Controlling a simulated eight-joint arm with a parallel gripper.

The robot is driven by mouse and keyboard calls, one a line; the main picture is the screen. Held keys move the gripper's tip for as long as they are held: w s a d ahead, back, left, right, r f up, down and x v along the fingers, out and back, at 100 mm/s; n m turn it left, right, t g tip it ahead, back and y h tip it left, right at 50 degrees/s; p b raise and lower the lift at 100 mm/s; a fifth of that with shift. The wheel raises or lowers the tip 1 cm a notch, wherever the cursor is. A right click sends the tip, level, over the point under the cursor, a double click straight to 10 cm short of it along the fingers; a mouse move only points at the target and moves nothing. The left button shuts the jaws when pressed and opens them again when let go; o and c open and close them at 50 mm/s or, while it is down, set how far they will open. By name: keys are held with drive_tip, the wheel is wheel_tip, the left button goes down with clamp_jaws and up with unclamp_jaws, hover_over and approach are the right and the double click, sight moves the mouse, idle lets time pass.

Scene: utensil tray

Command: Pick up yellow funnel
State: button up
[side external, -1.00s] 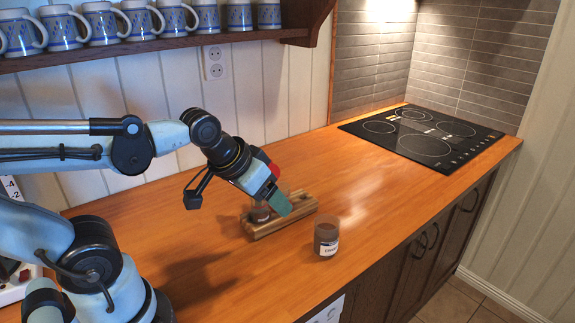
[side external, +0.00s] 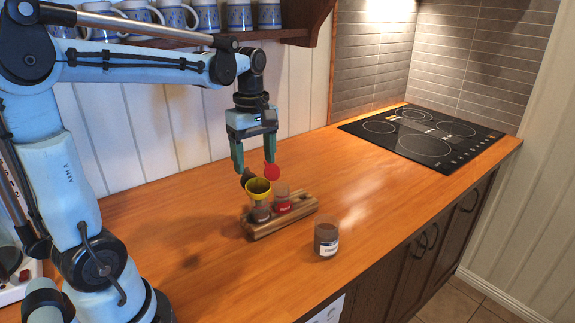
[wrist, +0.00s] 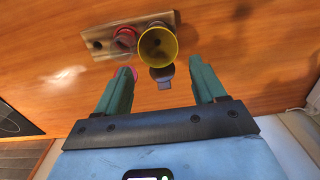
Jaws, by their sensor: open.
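The yellow funnel (side external: 258,187) sits wide end up on top of a small jar (side external: 260,211) in the wooden rack. In the wrist view, I look down into the funnel (wrist: 158,47), which lies just beyond the fingertips. My gripper (side external: 254,167) points down, open and empty, above and slightly behind the funnel. In the wrist view, my gripper's two green fingers (wrist: 162,80) are spread wide, and the funnel is not between them.
The wooden rack (side external: 305,212) also holds a jar with red contents (side external: 282,203). A red disc (side external: 271,171) and a dark disc (side external: 247,177) stand up behind the jars, near my fingertips. A larger labelled jar (side external: 326,240) stands right of the rack. The counter around is clear.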

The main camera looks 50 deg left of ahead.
sight(257, 190)
drive_tip(key=shift+w+f, duration=0.1)
drive_tip(key=shift+f, duration=4.75)
drive_tip(key=c, duration=0.8)
drive_tip(key=shift+r, duration=0.1)
